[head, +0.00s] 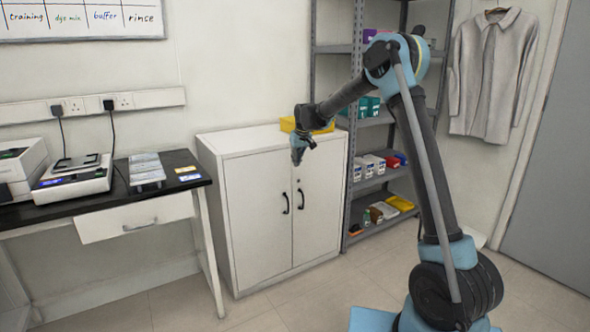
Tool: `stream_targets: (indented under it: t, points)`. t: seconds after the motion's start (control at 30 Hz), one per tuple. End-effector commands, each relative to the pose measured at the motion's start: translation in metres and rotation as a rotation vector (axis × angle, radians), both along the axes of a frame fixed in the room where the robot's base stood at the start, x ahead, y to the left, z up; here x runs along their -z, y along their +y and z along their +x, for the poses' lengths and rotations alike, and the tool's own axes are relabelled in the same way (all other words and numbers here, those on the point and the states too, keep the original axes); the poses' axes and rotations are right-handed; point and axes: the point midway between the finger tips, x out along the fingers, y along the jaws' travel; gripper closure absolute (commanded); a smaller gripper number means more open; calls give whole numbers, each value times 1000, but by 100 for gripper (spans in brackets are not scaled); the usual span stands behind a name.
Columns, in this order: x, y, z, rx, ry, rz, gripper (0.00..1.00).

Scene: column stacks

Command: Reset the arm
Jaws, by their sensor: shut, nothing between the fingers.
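My gripper (297,158) hangs at the end of my arm, pointing down. It is shut and empty. In the head view it appears in front of the upper part of the white two-door cabinet (250,205). My arm rises from the lower right, bends at the top near the shelf, and reaches left and down. The small size of the gripper hides the detail of its fingertips.
A black-topped bench (95,200) at left holds a scale (75,183) and a grey rack (146,170). A yellow bin (288,124) sits on the cabinet, partly behind my arm. A stocked grey shelf (350,195) stands right. Floor before the cabinet is clear.

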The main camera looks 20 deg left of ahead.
Motion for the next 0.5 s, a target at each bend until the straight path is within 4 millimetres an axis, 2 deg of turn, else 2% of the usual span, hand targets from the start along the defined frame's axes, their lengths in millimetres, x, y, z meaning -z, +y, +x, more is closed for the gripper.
stream_targets:
  t: [0.17,0.27,0.37,0.5]
  points:
    - [-11,-6,-2,3,0,0,100]
    - [-18,-17,-5,12,2,-2,100]
    - [-30,-39,-12,31,6,-5,100]
    - [-50,-86,-29,71,15,-11,100]
